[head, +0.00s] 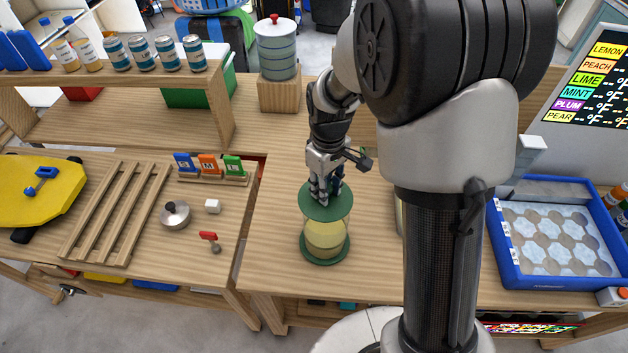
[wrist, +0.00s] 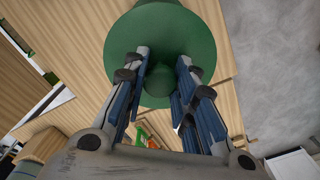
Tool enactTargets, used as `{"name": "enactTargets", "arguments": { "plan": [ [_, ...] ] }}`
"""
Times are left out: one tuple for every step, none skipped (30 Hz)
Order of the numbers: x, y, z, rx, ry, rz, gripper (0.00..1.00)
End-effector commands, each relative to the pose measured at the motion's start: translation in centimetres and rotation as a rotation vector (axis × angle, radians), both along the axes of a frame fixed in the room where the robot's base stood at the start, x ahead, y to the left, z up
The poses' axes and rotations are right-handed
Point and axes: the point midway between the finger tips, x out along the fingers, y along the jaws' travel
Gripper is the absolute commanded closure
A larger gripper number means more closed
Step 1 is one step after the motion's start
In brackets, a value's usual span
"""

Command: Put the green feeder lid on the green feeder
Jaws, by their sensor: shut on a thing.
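The green feeder (head: 325,238) stands upright on the wooden table, a see-through cylinder with pale yellow contents and a green base. The green feeder lid (head: 318,211) is a flat disc at the top of the cylinder, roughly lined up with it. I cannot tell whether it rests on the rim or is just above it. My gripper (head: 324,193) points down at the lid and is shut on its knob. In the wrist view, the lid (wrist: 190,40) lies beyond the fingertips (wrist: 163,66), with the knob between the fingers. The feeder's rim is hidden under the lid.
A stacked blue-grey container (head: 277,52) stands on a wooden block behind. A blue ice tray (head: 555,281) is at the right, past my arm. A slatted rack (head: 115,212) and a small pot (head: 175,214) are at the left. The table around the feeder's left is clear.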

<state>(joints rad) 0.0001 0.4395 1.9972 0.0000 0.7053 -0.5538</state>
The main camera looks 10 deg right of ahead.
Motion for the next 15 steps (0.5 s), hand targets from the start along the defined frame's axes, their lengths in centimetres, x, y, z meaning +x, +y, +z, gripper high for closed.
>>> {"name": "enactTargets", "arguments": {
  "plan": [
    [0.0,-0.1,-0.2,0.0,0.0,-0.001,0.98],
    [0.0,-0.1,-0.3,0.0,0.0,-0.001,0.98],
    [0.0,-0.1,-0.5,0.0,0.0,-0.001,0.98],
    [0.0,-0.1,-0.7,0.0,0.0,-0.001,0.98],
    [0.0,-0.1,-0.9,0.0,0.0,-0.001,0.98],
    [0.0,0.0,-1.1,0.0,0.0,0.0,0.98],
    [0.0,0.0,-1.4,0.0,0.0,0.0,0.98],
    [0.0,0.0,-1.6,0.0,0.0,0.0,0.98],
    [0.0,0.0,-2.0,0.0,0.0,0.0,0.98],
    [0.0,0.0,-2.2,0.0,0.0,0.0,0.98],
    [0.0,0.0,-2.5,0.0,0.0,0.0,0.98],
    [0.0,0.0,-2.9,0.0,0.0,0.0,0.98],
    [0.0,0.0,-3.2,0.0,0.0,0.0,0.98],
    [0.0,0.0,-3.5,0.001,-0.001,0.0,0.98],
    [0.0,0.0,-3.9,0.001,-0.001,0.0,0.98]
  ]
}}
